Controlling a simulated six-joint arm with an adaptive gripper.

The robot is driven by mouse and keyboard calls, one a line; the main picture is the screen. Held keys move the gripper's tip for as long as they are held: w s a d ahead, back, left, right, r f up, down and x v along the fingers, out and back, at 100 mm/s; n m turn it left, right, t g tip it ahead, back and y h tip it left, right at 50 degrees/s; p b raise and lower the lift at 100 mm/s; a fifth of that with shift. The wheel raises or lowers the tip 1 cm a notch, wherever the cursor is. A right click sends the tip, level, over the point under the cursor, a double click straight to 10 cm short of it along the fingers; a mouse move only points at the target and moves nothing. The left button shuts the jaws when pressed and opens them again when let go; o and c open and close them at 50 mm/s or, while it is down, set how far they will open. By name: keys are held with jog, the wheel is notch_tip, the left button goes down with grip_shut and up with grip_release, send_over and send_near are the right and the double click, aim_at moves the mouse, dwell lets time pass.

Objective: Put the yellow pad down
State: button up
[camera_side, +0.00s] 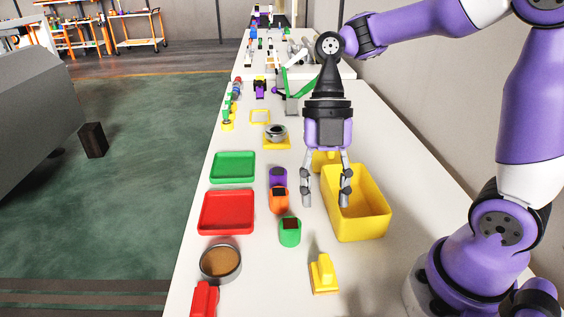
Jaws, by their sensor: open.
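A yellow pad-like block with a raised grip (323,275) stands on the white table near the front, apart from my gripper. A flat yellow pad (284,146) lies farther back under a round metal part (276,132). I cannot tell which of them the task names. My gripper (326,200) points down with its fingers spread and nothing between them. It hangs at the left side of a yellow bin (372,226), and one finger overlaps the bin in the picture. My gripper hides part of the bin's far end.
A green tray (233,154), a red tray (204,212) and a round tin (235,274) line the left edge.

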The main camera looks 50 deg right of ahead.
jog(key=d+r+m+t+h, duration=0.1)
jog(key=d+r+m+t, duration=0.1)
jog(key=m, duration=1.1)
jog(key=s+d+r+m+t+h, duration=0.1)
jog(key=m+t, duration=0.5)
jog(key=m, duration=0.7)
jog(key=d+r+h, duration=0.1)
jog(key=d, duration=0.1)
jog(key=shift+s+d+t, duration=0.2)
jog(key=shift+d+t, duration=0.1)
jog(key=shift+d, duration=0.1)
jog(key=shift+o, duration=0.5)
